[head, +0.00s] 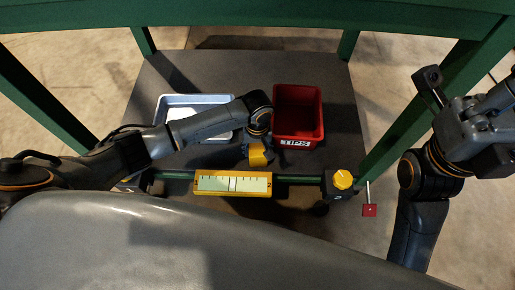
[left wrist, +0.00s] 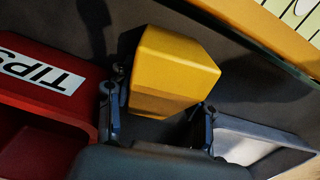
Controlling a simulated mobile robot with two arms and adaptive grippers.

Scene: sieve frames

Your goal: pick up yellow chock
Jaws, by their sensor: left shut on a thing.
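The yellow chock (left wrist: 170,65) fills the middle of the left wrist view, between the two fingers of my left gripper (left wrist: 160,115). The gripper is shut on it. In the head view the chock (head: 259,156) shows just below the end of my left arm, in front of the red bin. My left gripper (head: 257,146) is mostly hidden there by its own wrist. Whether the chock touches the dark surface below is hard to tell. My right arm is at the right of the head view; its gripper (head: 428,80) is at the upper right, its fingers not clear.
A red bin (head: 321,120) labelled TIPS stands right of the chock. A grey tray (head: 170,99) lies to the left. A green rail with a yellow scale (head: 233,183) and a yellow knob (head: 343,179) runs along the front edge. Green posts frame the dark shelf (head: 342,95).

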